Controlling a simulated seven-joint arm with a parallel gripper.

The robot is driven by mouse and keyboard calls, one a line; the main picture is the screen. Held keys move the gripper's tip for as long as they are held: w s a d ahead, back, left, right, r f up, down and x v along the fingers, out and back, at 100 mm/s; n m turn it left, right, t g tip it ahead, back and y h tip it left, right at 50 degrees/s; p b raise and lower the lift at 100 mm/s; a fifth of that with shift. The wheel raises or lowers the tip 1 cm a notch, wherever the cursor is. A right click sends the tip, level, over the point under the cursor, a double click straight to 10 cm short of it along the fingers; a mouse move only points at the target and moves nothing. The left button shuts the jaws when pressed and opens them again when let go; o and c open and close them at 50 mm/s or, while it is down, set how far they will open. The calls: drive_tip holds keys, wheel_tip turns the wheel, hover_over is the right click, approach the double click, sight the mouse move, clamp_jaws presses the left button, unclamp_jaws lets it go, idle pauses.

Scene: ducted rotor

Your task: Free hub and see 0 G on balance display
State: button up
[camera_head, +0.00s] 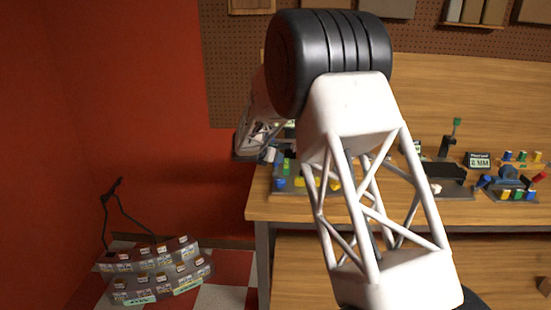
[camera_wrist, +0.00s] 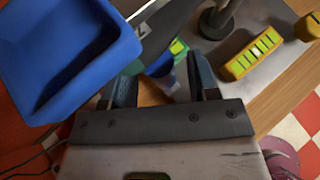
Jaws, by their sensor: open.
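My gripper (camera_wrist: 163,84) is open in the wrist view, its two dark fingers apart with nothing clearly held between them. Beyond the fingers lie a small green-and-yellow piece (camera_wrist: 178,47) and a blue-purple piece, partly hidden. In the head view my arm covers the middle of the bench. A small sign or display (camera_head: 479,160) stands on the bench at the right; its text looks like "8 MM", and I read no G value. A blue device (camera_head: 509,177) sits beside it on a dark base. I cannot single out the hub or rotor for certain.
A large blue bin-like part (camera_wrist: 68,50) fills the wrist view's upper left, close to the left finger. A dark post (camera_wrist: 216,20) and a yellow slotted block (camera_wrist: 251,54) stand ahead. The wooden bench (camera_head: 420,210) has a black fixture (camera_head: 444,172); a labelled rack (camera_head: 155,270) stands on the floor.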

drive_tip(key=shift+v, duration=2.9)
drive_tip(key=shift+c, duration=0.2)
